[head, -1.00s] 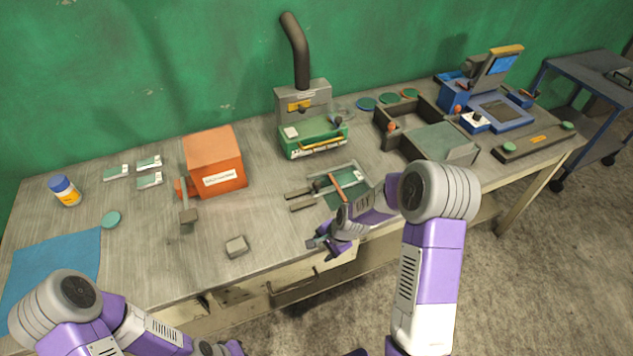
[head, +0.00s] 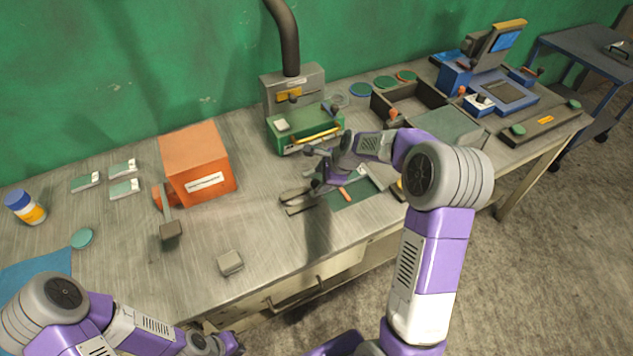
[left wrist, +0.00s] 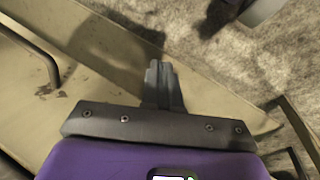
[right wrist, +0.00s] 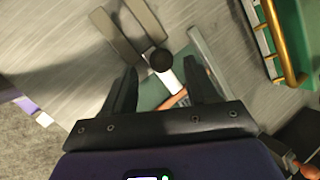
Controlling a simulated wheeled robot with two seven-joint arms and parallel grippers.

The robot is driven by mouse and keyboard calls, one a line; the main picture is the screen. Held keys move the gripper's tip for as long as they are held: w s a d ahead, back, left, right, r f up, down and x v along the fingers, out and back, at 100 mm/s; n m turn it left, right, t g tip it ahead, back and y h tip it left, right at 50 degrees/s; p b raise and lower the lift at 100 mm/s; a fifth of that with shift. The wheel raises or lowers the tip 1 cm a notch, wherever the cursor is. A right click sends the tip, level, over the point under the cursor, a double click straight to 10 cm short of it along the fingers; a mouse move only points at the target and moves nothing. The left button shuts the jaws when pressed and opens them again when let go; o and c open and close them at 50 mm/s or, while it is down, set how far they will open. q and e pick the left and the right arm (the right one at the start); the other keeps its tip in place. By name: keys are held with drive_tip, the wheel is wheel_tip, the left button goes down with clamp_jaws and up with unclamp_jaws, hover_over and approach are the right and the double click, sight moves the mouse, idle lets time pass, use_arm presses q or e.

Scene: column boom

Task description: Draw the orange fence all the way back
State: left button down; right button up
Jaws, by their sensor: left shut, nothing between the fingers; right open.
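The orange fence (head: 346,194) is a thin bar lying across a small green plate (head: 355,188) at the table's front middle. My right gripper and arm hide part of it. In the right wrist view the orange bar (right wrist: 174,99) shows between my fingers, beside a pale shaft with a round black knob (right wrist: 160,60). My right gripper (head: 318,168) is open above this fixture, its fingers (right wrist: 162,75) either side of the knob in the picture; I cannot tell whether they touch it. My left gripper (head: 235,346) is shut and empty, low before the table; its closed fingers (left wrist: 160,72) show in the left wrist view.
Two grey bars (head: 297,201) lie left of the plate. A green-fronted machine (head: 305,128) with a yellow handle stands behind. An orange box (head: 198,160) and a grey block (head: 230,262) are to the left. An open tray (head: 409,103) is at the right.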

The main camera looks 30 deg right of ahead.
sight(316, 182)
drive_tip(key=shift+x, duration=1.8)
drive_tip(key=shift+c, duration=0.3)
clamp_jaws()
drive_tip(key=shift+r, duration=0.1)
